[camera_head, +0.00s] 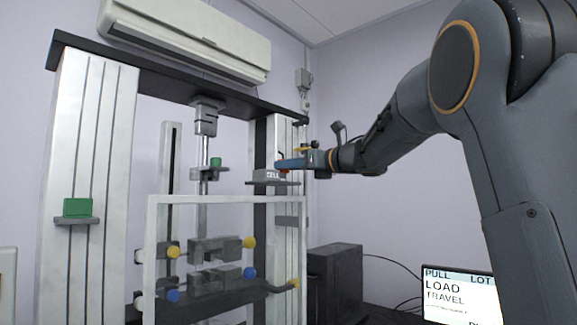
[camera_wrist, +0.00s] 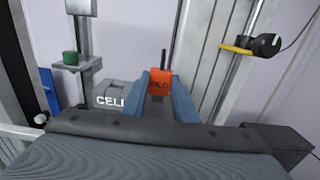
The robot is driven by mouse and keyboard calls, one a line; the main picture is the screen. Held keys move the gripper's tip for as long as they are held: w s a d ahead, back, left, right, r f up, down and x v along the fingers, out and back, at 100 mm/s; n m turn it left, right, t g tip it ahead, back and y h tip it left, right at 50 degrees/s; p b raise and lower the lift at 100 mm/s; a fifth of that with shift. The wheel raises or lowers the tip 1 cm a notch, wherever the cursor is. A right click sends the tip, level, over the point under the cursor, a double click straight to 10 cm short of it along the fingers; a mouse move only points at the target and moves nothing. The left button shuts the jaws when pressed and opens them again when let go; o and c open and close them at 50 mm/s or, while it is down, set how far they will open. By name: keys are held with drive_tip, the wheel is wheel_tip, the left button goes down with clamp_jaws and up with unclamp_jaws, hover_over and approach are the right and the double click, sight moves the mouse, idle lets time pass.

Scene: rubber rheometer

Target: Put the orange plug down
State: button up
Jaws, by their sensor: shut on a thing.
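The orange plug (camera_wrist: 159,84), a small block with partly hidden lettering, is between the two blue fingers of my gripper (camera_wrist: 160,95) in the wrist view. My gripper is shut on it. In the head view my gripper (camera_head: 287,164) reaches in from the right, at the right column of the test frame. Only a sliver of the plug (camera_head: 282,169) shows there, below the fingertips. A grey block marked CELL (camera_wrist: 112,96) stands just left of the plug in the wrist view. In the head view the CELL block (camera_head: 268,175) sits on a small dark shelf (camera_head: 258,184), close under my gripper.
A green block (camera_head: 77,207) sits on a ledge of the left column. A green cylinder (camera_head: 215,161) stands on a small bracket in the middle. A clear-fronted guard (camera_head: 222,199) with knobs is below. A yellow handle (camera_wrist: 237,50) is at the wrist view's right.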

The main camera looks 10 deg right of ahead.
drive_tip(key=shift+f, duration=0.35)
drive_tip(key=shift+f, duration=0.2)
drive_tip(key=o, duration=0.8)
drive_tip(key=shift+r, duration=0.1)
drive_tip(key=shift+r, duration=0.2)
drive_tip(key=shift+b+v, duration=2.55)
drive_tip(key=shift+v, duration=3.45)
drive_tip(key=shift+f, duration=0.1)
